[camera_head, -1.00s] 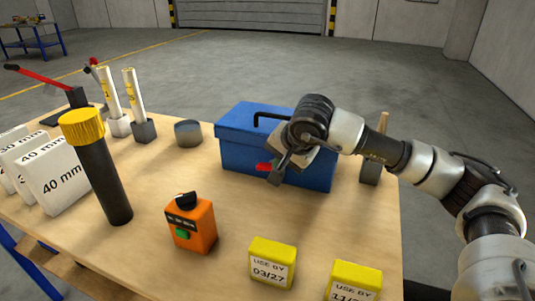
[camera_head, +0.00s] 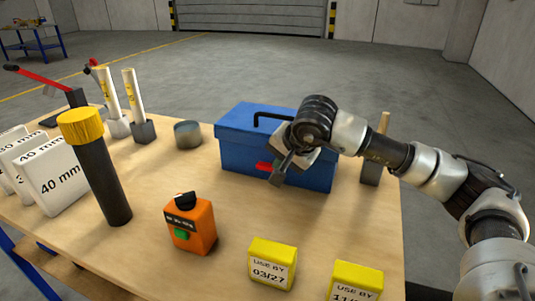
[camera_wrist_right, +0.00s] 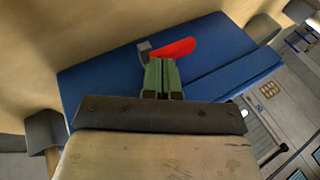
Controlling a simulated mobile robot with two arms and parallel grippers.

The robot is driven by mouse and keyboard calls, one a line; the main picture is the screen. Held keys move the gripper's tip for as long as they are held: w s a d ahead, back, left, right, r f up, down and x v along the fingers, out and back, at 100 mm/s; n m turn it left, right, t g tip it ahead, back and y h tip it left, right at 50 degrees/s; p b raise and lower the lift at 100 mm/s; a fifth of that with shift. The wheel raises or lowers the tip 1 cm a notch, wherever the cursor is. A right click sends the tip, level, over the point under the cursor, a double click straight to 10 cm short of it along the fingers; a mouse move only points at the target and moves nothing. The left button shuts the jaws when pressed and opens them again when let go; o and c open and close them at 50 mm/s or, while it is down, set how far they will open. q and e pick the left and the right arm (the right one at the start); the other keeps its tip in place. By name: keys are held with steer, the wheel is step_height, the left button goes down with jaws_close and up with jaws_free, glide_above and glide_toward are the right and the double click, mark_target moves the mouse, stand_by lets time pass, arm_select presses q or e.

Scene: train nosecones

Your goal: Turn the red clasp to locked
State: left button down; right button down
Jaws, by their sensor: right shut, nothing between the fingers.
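The blue toolbox (camera_head: 240,156) stands on the table with its black handle on top. Its red clasp (camera_head: 264,166) is on the front face, and it also shows in the right wrist view (camera_wrist_right: 174,49) beside a small grey piece. My right gripper (camera_head: 274,181) is shut and empty just in front of the box, right by the clasp. In the right wrist view its green fingertips (camera_wrist_right: 160,66) are together just below the clasp; I cannot tell whether they touch it. My left gripper is not in view.
An orange device (camera_head: 190,226) and yellow "use by" blocks (camera_head: 272,263) stand at the front. A yellow-capped black cylinder (camera_head: 100,170) and white 40 mm blocks (camera_head: 55,183) are at left. A grey cylinder (camera_head: 187,135) stands left of the box. Table between is clear.

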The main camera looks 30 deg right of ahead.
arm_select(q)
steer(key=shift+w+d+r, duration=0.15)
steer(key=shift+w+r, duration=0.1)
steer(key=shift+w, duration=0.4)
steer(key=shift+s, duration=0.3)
